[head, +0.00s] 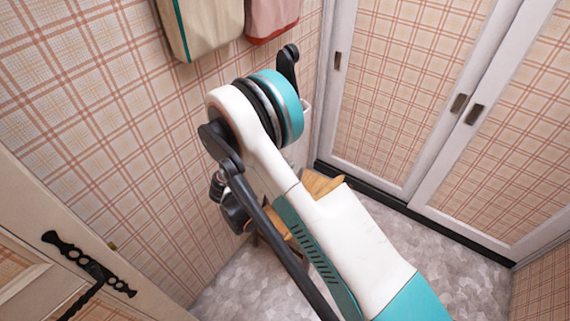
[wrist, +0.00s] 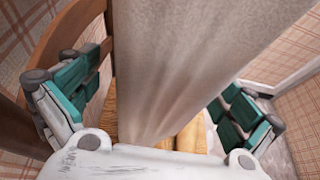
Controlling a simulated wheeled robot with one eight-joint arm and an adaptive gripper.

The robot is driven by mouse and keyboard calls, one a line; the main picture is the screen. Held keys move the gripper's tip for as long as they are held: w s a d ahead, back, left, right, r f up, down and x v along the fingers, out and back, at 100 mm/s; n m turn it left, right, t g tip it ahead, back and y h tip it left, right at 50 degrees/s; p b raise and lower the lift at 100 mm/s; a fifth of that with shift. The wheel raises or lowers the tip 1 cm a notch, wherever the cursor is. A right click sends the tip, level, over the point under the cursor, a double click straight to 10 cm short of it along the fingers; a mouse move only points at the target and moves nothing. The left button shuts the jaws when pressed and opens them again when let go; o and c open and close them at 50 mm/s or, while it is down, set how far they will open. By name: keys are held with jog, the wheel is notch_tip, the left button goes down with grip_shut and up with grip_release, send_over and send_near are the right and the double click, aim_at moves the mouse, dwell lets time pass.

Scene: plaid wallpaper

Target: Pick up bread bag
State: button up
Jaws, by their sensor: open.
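In the wrist view, a tall off-white, softly creased thing (wrist: 185,60) fills the middle. It looks like cloth or paper and may be the bread bag, but I cannot tell for sure. My gripper (wrist: 165,110) is open, with one teal-and-white finger on either side of this thing. Neither finger visibly presses on it. Its lower end is partly hidden by the white gripper body. In the head view, my own arm hides the gripper's fingertips, and I cannot make out the off-white thing there.
Brown wooden furniture (head: 322,185) stands behind my arm; its curved wooden frame (wrist: 70,35) rises close to the left finger. A beige bag with green trim (head: 207,25) and a pink bag (head: 270,17) hang on the wall. White-framed doors (head: 400,90) stand right. Grey floor (head: 440,245) is clear there.

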jog(key=c, duration=1.5)
jog(key=shift+o, duration=0.2)
jog(key=shift+r, duration=0.1)
